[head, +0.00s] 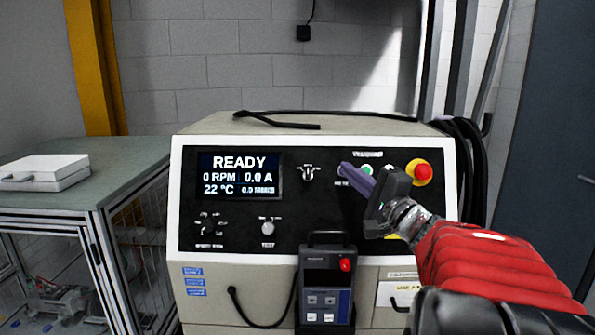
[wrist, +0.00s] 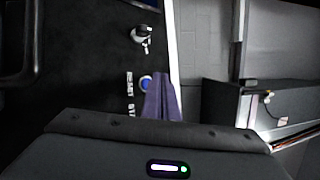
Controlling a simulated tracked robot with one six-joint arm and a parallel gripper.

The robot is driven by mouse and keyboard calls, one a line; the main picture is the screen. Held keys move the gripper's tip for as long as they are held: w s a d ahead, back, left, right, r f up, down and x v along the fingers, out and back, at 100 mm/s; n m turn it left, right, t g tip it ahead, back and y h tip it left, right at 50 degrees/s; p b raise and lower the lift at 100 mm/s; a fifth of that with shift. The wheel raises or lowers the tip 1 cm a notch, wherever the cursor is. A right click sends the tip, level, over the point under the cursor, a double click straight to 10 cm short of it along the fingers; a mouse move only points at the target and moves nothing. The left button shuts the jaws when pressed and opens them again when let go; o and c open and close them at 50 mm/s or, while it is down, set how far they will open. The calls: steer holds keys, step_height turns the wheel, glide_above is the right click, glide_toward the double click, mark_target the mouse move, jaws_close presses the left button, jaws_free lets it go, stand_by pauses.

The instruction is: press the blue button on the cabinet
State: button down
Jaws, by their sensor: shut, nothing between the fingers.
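The beige cabinet (head: 330,130) with a black front panel stands ahead of me. My gripper (head: 344,168) is shut and empty, its purple fingers pointing up-left in front of the panel's upper right part. In the wrist view, the blue button (wrist: 147,83) is a small round button with a pale ring, just left of the closed fingertips (wrist: 161,77). I cannot tell whether the fingers touch it. In the head view, the fingers cover the spot, so the blue button cannot be made out.
A green button (head: 367,170) and a red knob on yellow (head: 423,172) sit right of the fingertips. A toggle switch (head: 308,173) and the READY display (head: 240,175) are to the left. A handheld unit (head: 327,285) stands in front below. A bench (head: 95,165) holds a white case (head: 45,171).

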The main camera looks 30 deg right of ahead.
steer(key=s+a, duration=0.1)
steer(key=s+r, duration=0.1)
steer(key=s+a+r, duration=0.1)
steer(key=s, duration=0.1)
steer(key=shift+a+r, duration=0.15)
steer(key=shift+a, duration=0.2)
stand_by(0.6)
